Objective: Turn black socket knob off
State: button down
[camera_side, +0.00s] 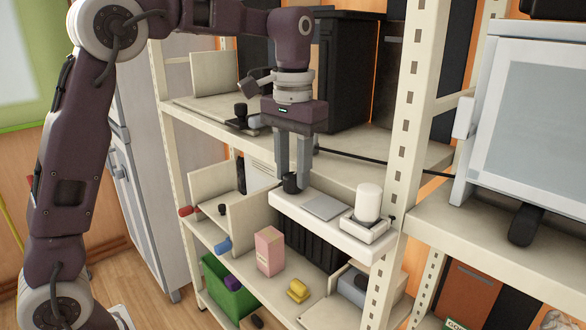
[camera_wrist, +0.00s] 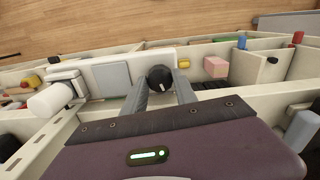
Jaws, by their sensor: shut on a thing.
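The black socket knob (camera_wrist: 159,78) is a round black knob with a white mark, at one end of a white socket strip (camera_wrist: 104,75). In the side view the knob (camera_side: 291,184) is at the left end of the strip (camera_side: 330,222). My gripper (camera_side: 293,178) points down with its fingers on either side of the knob, shut on it. In the wrist view my gripper's fingers (camera_wrist: 161,86) flank the knob. The fingers hide part of the knob in the side view.
A white cylinder (camera_side: 368,202) stands at the strip's right end, beside a grey flat panel (camera_side: 323,207). A shelf post (camera_side: 411,120) rises to the right. Below are a pink box (camera_side: 269,251), a yellow object (camera_side: 298,290) and a green bin (camera_side: 229,290).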

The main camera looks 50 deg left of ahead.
aim_at(293, 174)
jog(key=shift+n, duration=1.2)
jog(key=c, duration=1)
grip_release()
jog(key=shift+o, duration=0.2)
notch_tip(293, 174, up, 6)
jog(key=shift+r, duration=0.6)
